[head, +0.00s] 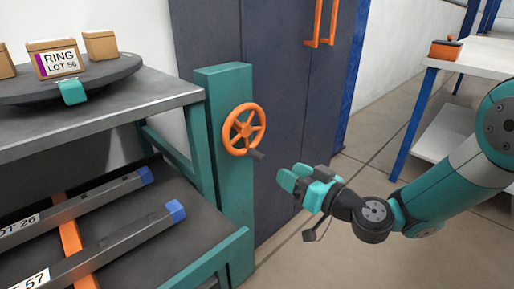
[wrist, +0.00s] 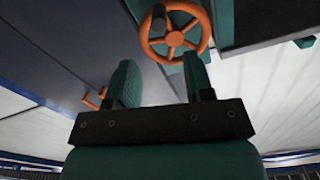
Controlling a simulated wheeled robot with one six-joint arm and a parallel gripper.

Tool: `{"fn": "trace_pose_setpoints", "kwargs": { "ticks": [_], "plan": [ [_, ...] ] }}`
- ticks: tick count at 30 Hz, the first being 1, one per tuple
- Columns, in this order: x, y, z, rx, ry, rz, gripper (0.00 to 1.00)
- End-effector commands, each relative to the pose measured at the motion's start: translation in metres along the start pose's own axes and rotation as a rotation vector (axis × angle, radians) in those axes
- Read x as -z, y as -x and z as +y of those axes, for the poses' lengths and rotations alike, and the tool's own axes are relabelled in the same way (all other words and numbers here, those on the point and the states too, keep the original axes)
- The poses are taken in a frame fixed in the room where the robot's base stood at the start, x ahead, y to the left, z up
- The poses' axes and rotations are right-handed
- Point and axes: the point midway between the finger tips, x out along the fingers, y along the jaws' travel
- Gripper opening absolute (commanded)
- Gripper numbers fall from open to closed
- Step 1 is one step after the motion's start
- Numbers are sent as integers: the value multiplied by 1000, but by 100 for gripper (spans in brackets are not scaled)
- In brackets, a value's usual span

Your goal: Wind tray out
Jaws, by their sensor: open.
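An orange handwheel (head: 244,129) with a dark crank handle (head: 255,155) at its lower right is mounted on a teal post (head: 230,190). The wheel also shows at the top of the wrist view (wrist: 175,30), ahead of my fingers. My gripper (head: 287,183) is to the right of and lower than the wheel, apart from it. Its two teal fingers stand apart in the wrist view (wrist: 160,85), with nothing between them. A dark round turntable tray (head: 100,82) with a teal tab (head: 72,91) sits on the rack's upper shelf, left of the post.
Small boxes, one labelled RING LOT 56 (head: 57,60), stand on the turntable. Dark bars with blue ends (head: 175,211) lie on the lower shelf. A dark cabinet (head: 270,70) with orange handles stands behind. A white bench (head: 480,58) is at right.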

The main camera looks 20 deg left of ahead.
Motion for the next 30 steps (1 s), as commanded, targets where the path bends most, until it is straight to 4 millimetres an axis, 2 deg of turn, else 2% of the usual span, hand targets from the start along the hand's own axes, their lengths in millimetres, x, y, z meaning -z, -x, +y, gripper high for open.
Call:
{"fn": "trace_pose_setpoints", "kwargs": {
  "ticks": [3,9,15,21,28,29,30],
  "plan": [
    [1,-29,-2,5,3,1,48],
    [-1,-73,-1,5,3,0,48],
    [-2,-103,0,3,1,-2,48],
    [-1,-114,0,0,-1,-1,48],
    [-1,-114,0,0,-2,-2,48],
    [-1,-114,0,0,-2,-2,45],
    [-1,-114,0,0,-2,-2,36]
  ]
}}
